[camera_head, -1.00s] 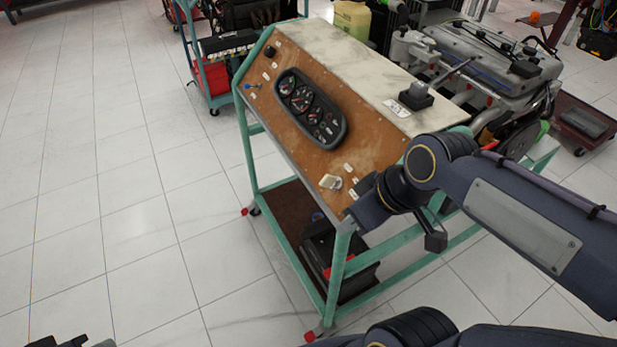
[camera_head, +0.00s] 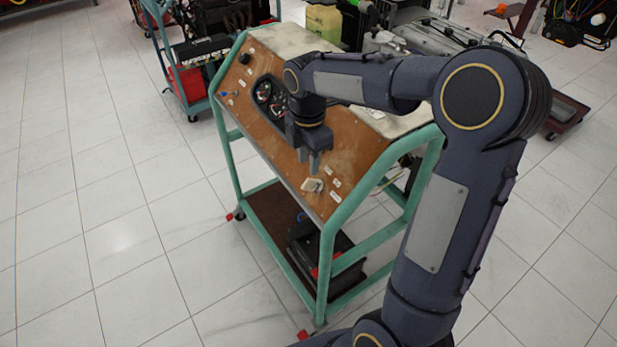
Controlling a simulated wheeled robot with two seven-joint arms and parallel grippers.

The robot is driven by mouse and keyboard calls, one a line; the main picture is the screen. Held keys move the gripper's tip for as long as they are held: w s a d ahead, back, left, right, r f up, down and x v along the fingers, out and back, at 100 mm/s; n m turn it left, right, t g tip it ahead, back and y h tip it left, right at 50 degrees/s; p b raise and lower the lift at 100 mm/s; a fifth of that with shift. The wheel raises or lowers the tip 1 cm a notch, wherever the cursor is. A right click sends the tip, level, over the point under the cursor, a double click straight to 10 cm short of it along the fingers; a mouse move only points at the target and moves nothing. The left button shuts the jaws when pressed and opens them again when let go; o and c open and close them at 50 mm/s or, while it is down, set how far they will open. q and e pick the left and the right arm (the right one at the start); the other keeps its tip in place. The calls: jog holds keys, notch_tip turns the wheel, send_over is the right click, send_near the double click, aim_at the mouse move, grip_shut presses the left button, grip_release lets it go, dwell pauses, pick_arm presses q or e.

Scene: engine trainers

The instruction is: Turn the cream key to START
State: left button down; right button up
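The cream key (camera_head: 312,185) sits on the lower right part of the brown control panel (camera_head: 262,140), with small white labels beside it. My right gripper (camera_head: 308,168) points down just above and behind the key in the picture. Its fingers look a little apart, with nothing seen between them. I cannot tell whether a fingertip touches the key. My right arm covers much of the gauge cluster (camera_head: 264,95) and part of the panel's top. My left gripper is not in view.
The panel stands on a green-framed trolley (camera_head: 327,260) with a dark battery-like box (camera_head: 310,250) on its lower shelf. A blue knob (camera_head: 223,93) and a black knob (camera_head: 244,58) are at the panel's far end. An engine stands behind. The tiled floor at left is clear.

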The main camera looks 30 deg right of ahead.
aim_at(309, 180)
notch_tip(309, 180, down, 7)
jog(key=shift+f, duration=0.1)
dwell(0.3)
jog(key=shift+c, duration=0.3)
grip_shut()
